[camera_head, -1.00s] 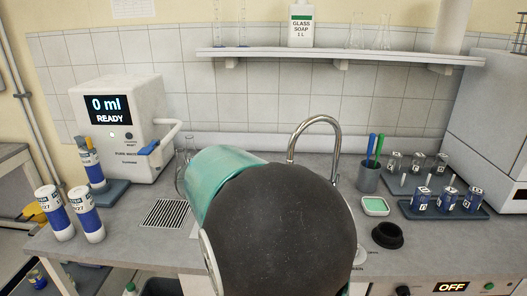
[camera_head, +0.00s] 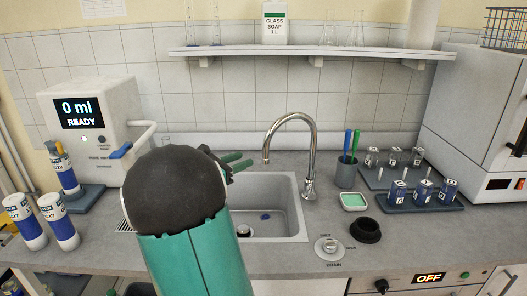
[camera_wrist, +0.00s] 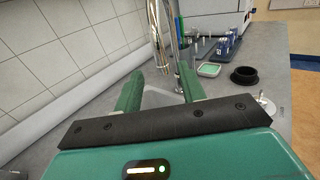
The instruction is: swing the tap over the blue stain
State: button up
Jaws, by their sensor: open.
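The chrome tap (camera_head: 311,150) stands at the back right of the sink (camera_head: 298,228). Its curved spout arches to the left, with its outlet above the sink's back part. The blue stain (camera_head: 265,216) is a small spot on the sink floor, nearer the viewer than the outlet. My gripper (camera_head: 240,161) is open and empty, left of the spout and apart from it. In the wrist view, my gripper's green fingers (camera_wrist: 160,85) are spread, and the tap (camera_wrist: 174,40) rises beyond them. The stain is not visible there.
A cup with pens (camera_head: 346,174), a green-topped dish (camera_head: 354,201) and a black ring (camera_head: 366,230) stand right of the tap. The drain knob (camera_head: 329,247) is at the front right. The shelf (camera_head: 330,50) hangs above. The water dispenser (camera_head: 88,120) is at left.

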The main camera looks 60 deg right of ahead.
aim_at(263, 152)
jog(key=x, duration=1)
jog(key=shift+d, duration=0.2)
grip_shut()
